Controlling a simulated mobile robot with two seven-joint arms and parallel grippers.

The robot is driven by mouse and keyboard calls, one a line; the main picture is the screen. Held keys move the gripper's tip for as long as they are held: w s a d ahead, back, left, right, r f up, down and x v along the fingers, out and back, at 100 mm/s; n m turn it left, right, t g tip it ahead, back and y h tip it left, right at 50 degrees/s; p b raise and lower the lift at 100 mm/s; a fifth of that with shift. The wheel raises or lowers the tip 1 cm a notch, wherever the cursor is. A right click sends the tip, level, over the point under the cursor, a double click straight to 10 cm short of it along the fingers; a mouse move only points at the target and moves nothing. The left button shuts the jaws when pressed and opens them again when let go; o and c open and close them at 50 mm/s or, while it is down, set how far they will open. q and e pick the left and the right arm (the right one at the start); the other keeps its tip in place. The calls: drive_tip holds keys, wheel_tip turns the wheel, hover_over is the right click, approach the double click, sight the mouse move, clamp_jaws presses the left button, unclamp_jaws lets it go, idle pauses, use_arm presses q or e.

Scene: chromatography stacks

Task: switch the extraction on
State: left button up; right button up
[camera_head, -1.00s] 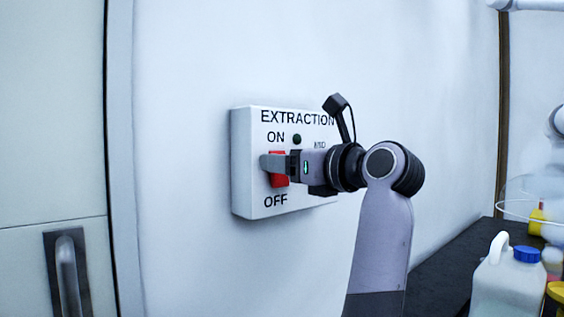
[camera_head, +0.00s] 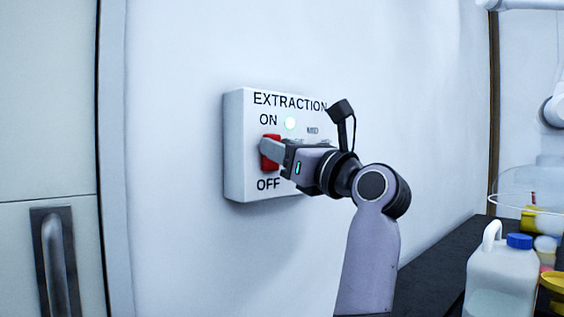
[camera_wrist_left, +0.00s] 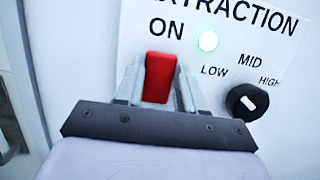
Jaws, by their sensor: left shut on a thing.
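The white extraction box (camera_head: 236,150) is on the wall, marked EXTRACTION, ON above and OFF below. Its red rocker switch (camera_head: 267,160) shows beside my left gripper's fingers in the head view. In the left wrist view the red switch (camera_wrist_left: 159,77) sits between the two fingers, just below the word ON. My left gripper (camera_head: 272,150) is shut on the switch. The indicator lamp (camera_head: 290,124) is lit pale green, and it glows in the left wrist view (camera_wrist_left: 208,41) too. A black dial (camera_wrist_left: 247,102) marked LOW, MID and HIGH is right of the switch. My right gripper is out of view.
A door with a metal handle (camera_head: 56,265) is at the left. A dark bench (camera_head: 440,262) runs along the wall at the right, with a white jug with a blue cap (camera_head: 503,275) and yellow-lidded containers. The wall around the box is clear.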

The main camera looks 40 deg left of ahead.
use_arm(q)
drive_tip(key=shift+f+y+b, duration=0.2)
drive_tip(key=shift+y+b, duration=0.25)
drive_tip(key=shift+y, duration=0.25)
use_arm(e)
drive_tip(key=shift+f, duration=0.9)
use_arm(q)
drive_tip(key=o, duration=1)
drive_tip(key=shift+o, duration=0.2)
drive_tip(key=v, duration=0.7)
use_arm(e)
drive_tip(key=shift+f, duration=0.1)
use_arm(q)
drive_tip(key=shift+d, duration=0.1)
